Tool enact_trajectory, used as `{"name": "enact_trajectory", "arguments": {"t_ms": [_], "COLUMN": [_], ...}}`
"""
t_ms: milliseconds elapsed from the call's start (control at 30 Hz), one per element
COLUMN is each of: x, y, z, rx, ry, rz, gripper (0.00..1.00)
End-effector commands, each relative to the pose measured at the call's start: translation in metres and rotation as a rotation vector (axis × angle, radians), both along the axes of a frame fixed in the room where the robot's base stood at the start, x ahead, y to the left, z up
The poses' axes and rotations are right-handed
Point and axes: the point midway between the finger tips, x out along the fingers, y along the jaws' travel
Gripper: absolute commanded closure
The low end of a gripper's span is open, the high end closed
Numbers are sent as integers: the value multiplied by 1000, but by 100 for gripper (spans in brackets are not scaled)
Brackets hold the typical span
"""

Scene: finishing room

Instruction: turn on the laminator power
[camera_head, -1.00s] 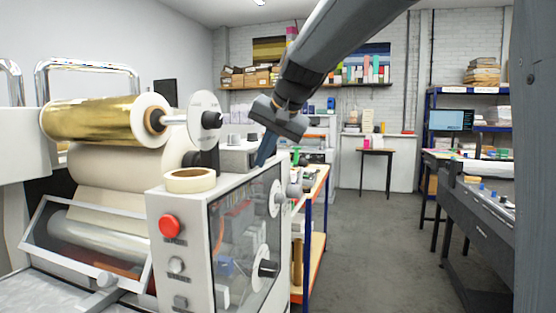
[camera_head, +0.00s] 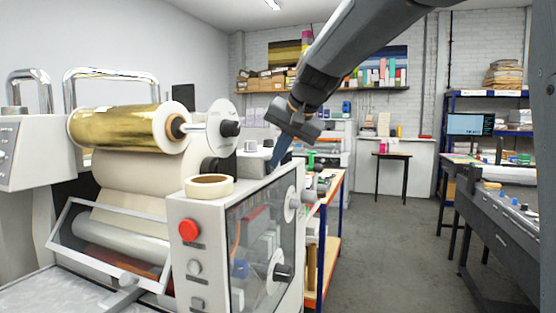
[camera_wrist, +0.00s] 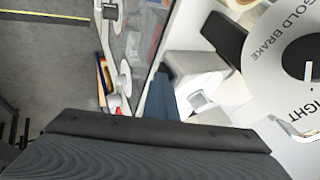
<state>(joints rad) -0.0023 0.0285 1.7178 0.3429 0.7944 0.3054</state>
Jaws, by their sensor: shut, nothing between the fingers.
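The laminator (camera_head: 240,196) stands at the left, a pale machine with a gold foil roll (camera_head: 120,128) on top. My gripper (camera_head: 274,168) is shut and empty, pointing down at the rear of the laminator's top. In the wrist view its blue-grey fingers (camera_wrist: 160,98) show beside a white block with a square grey knob (camera_wrist: 200,99). I cannot tell whether they touch anything.
A tape roll (camera_head: 210,186) lies on the laminator's top near the front. A clear side window with knobs faces right. A shelf cart (camera_head: 325,240) stands behind, and a long dark bench (camera_head: 500,235) is at the right. The floor between is clear.

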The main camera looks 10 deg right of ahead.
Motion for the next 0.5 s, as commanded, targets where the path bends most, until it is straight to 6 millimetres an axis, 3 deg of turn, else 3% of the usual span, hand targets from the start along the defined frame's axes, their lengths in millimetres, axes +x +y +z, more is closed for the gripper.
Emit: {"name": "enact_trajectory", "arguments": {"t_ms": [200, 433, 500], "x": [0, -13, -21], "y": [0, -29, -33], "z": [6, 8, 20], "rx": [7, 5, 3], "ry": [-11, -7, -13], "rz": [2, 3, 8], "gripper": [100, 100, 100]}}
